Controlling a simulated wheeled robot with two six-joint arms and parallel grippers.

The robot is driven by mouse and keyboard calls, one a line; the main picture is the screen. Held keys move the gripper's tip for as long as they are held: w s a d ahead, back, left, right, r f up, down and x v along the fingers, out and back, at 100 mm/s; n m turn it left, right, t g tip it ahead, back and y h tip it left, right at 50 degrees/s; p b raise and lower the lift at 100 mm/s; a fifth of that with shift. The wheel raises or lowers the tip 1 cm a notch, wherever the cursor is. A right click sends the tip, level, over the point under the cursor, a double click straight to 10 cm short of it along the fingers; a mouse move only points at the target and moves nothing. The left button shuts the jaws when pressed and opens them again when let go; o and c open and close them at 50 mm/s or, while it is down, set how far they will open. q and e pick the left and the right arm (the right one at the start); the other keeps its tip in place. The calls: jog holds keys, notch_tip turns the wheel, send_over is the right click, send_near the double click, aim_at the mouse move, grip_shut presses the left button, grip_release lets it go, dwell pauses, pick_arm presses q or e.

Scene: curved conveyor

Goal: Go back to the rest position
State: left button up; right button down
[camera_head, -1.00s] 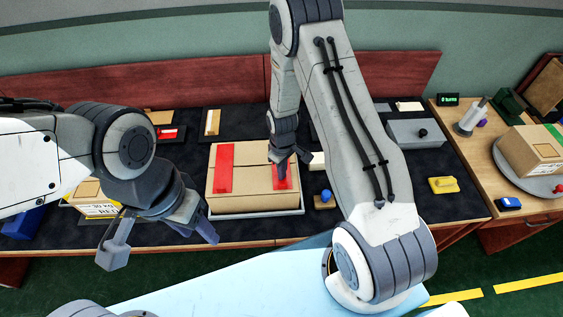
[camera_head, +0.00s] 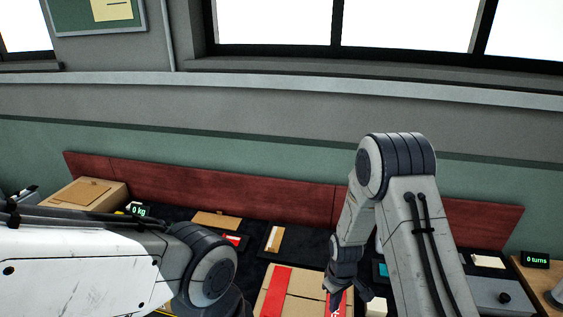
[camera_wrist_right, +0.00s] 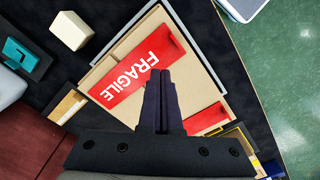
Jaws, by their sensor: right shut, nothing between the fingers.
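My right gripper (camera_head: 334,303) is over the right red strip of a cardboard box (camera_head: 303,285) at the bottom of the head view. In the right wrist view its two dark fingers (camera_wrist_right: 162,85) are shut together with nothing between them. They point over the box (camera_wrist_right: 195,80), beside the red FRAGILE label (camera_wrist_right: 135,72); I cannot tell whether they touch it. My left arm comes in from the left, and its gripper is below the picture edge.
A dark table against a red back panel (camera_head: 200,195) holds a cardboard box (camera_head: 88,194) at the left and a grey box (camera_head: 497,295) at the right. A pale block (camera_wrist_right: 70,30) and a teal item (camera_wrist_right: 20,54) lie near the right gripper. Windows and wall fill the upper view.

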jog(key=s+a+r+b, duration=0.3)
jog(key=s+a+r, duration=0.4)
jog(key=a+r, duration=0.4)
jog(key=s+r+b, duration=0.1)
jog(key=s+r, duration=0.1)
jog(key=s, duration=0.3)
jog(key=s+a+r+n+b, duration=0.1)
jog(key=s+r, duration=0.2)
jog(key=s, duration=0.3)
jog(key=s+a+r+y+b, duration=0.1)
jog(key=s+r, duration=0.1)
jog(key=s, duration=0.3)
jog(key=shift+s+r, duration=0.3)
jog(key=shift+s, duration=0.05)
